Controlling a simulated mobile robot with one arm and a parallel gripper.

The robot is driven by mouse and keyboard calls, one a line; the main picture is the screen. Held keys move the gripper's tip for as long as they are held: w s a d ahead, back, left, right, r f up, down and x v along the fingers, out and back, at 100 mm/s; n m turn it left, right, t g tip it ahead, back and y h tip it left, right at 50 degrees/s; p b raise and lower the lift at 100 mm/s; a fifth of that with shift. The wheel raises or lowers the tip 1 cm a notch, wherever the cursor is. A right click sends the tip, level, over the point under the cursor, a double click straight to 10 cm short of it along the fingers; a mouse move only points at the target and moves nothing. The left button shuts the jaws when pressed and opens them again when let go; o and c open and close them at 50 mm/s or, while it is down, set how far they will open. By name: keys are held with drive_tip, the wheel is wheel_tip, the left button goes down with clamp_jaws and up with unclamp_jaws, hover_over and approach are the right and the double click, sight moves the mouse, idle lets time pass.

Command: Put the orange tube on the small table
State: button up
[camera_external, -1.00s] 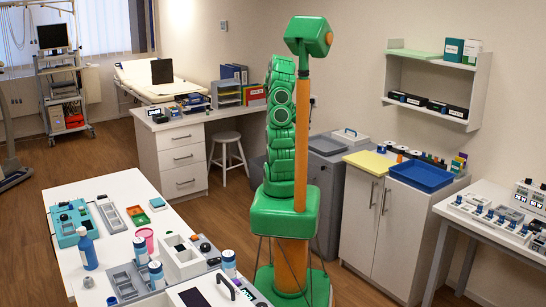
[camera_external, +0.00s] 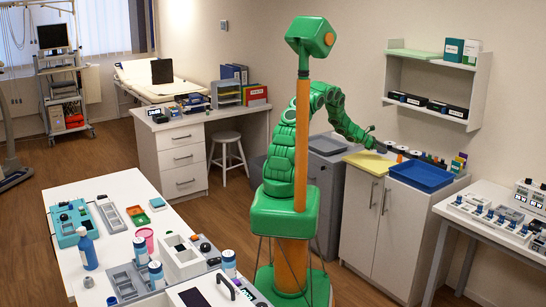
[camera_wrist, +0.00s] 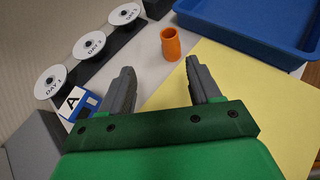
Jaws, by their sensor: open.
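The orange tube (camera_wrist: 171,43) stands upright on the pale cabinet top in the wrist view, its open end showing. It also shows as a small orange spot (camera_external: 400,157) beside the blue tray in the external view. My gripper (camera_wrist: 160,70) is open and empty, its two grey fingers pointing toward the tube. The tube is beyond the fingertips, not between them. In the external view my gripper (camera_external: 381,148) is over the back of the cabinet, left of the tube. I cannot tell which surface is the small table.
A yellow sheet (camera_wrist: 240,92) and a blue tray (camera_wrist: 289,50) lie to the right of the tube. Labelled white discs (camera_wrist: 87,45) line the left. A white-and-blue item marked A (camera_wrist: 77,104) is near the left finger. A crowded white table (camera_external: 95,190) is front left.

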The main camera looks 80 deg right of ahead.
sight(400, 156)
drive_tip(key=s, duration=0.1)
drive_tip(key=s+a, duration=0.1)
drive_tip(key=s+f, duration=0.1)
drive_tip(key=s, duration=0.1)
drive_tip(key=shift+a, duration=0.35)
drive_tip(key=shift+x, duration=3.8)
drive_tip(key=shift+c, duration=0.3)
drive_tip(key=c, duration=1.1)
drive_tip(key=shift+o, duration=0.2)
